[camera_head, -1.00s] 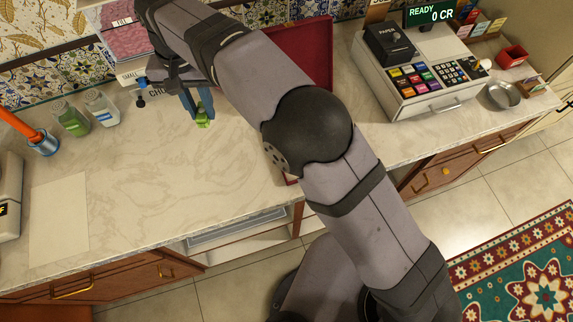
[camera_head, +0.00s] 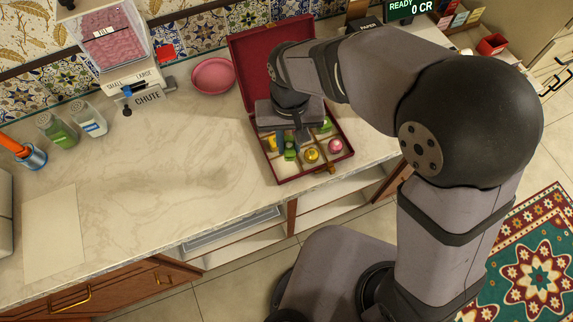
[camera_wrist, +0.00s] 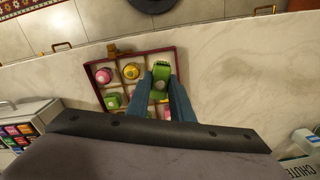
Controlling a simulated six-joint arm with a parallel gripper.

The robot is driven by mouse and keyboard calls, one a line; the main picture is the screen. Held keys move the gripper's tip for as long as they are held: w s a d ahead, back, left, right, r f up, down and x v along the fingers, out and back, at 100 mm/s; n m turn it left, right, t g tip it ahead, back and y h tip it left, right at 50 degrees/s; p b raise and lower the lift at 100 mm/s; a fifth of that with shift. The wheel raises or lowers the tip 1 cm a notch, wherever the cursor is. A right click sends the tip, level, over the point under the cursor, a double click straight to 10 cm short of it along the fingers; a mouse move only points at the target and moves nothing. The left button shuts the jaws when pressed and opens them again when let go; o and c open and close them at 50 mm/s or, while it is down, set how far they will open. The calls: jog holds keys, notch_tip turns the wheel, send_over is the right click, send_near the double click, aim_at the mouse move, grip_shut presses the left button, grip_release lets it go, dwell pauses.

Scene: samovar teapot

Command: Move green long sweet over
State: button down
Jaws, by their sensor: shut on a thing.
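My gripper (camera_head: 291,143) is over the front part of an open dark red box with compartments (camera_head: 256,150). It is shut on the green long sweet (camera_head: 290,153), which also shows between the fingertips in the wrist view (camera_wrist: 161,72). The sweet is at the box's front row, next to a round gold sweet (camera_head: 311,154). I cannot tell whether it touches the compartment floor. A pink sweet (camera_head: 335,146) lies in the front right corner. Another green sweet (camera_head: 326,125) lies behind it. My wrist hides the back of the box.
The box's lid (camera_head: 270,50) stands open at the back. A pink bowl (camera_head: 213,75) and the chute dispenser (camera_head: 148,97) stand to its left, with two shakers (camera_head: 88,118) farther left. The counter left of the box is clear.

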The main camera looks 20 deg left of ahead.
aim_at(287, 167)
jog(key=shift+s+d+f+n, duration=0.15)
jog(key=shift+d+f+n, duration=0.05)
jog(key=shift+f+n, duration=0.35)
jog(key=shift+w+a+n, duration=0.55)
jog(key=shift+a+n, duration=0.15)
jog(key=shift+n, duration=0.55)
jog(key=shift+f+p, duration=1.35)
jog(key=shift+f, duration=3.65)
jog(key=shift+f, duration=0.2)
jog(key=c, duration=1.8)
grip_release()
jog(key=shift+c, duration=0.2)
jog(key=shift+r, duration=0.1)
notch_tip(287, 167, up, 12)
jog(key=b, duration=0.3)
jog(key=shift+r, duration=0.1)
